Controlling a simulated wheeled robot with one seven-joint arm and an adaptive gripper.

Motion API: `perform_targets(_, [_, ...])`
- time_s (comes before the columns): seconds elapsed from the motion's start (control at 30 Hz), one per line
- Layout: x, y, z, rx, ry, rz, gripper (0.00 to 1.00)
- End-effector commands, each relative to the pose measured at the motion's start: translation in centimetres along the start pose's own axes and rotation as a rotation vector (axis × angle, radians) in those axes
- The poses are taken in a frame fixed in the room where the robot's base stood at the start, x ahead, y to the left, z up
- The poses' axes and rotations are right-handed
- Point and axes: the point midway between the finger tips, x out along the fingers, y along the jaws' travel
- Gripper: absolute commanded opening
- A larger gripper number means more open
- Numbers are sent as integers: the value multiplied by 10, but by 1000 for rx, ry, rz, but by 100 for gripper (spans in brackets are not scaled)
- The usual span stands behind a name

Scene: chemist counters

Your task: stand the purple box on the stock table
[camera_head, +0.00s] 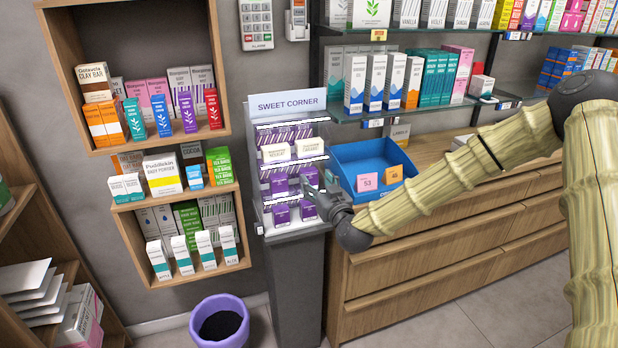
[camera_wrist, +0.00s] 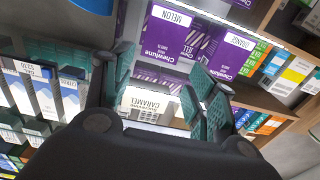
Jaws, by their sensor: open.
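Several purple boxes stand on the lower shelves of the sweet corner display (camera_head: 286,104), one of them a purple box (camera_head: 280,185) on the left. The wrist view shows a purple melon box (camera_wrist: 172,38) and a purple orange box (camera_wrist: 232,52) close up. My gripper (camera_head: 322,192) is at the right front of the display, its fingers open and empty. In the wrist view the open fingers (camera_wrist: 160,80) frame the front of the display, with a cream caramel box (camera_wrist: 150,103) visible between them. Which purple box is meant, and which surface is the stock table, I cannot tell.
A blue bin (camera_head: 345,160) with price cards stands on the wooden counter (camera_head: 440,165) right of the display. Glass shelves with boxes hang above it. Wooden wall shelves (camera_head: 62,60) full of boxes are left. A purple waste bin (camera_head: 222,306) stands on the floor.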

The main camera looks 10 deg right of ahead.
Motion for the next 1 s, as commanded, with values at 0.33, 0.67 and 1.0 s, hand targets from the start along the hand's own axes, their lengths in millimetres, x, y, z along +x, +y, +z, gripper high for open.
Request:
perform_targets(0.33, [29, -1, 1, 1, -2, -1, 57])
perform_targets(0.67, [58, 3, 7, 0, -3, 0, 57])
perform_targets(1.0, [80, 3, 8, 0, -2, 0, 57])
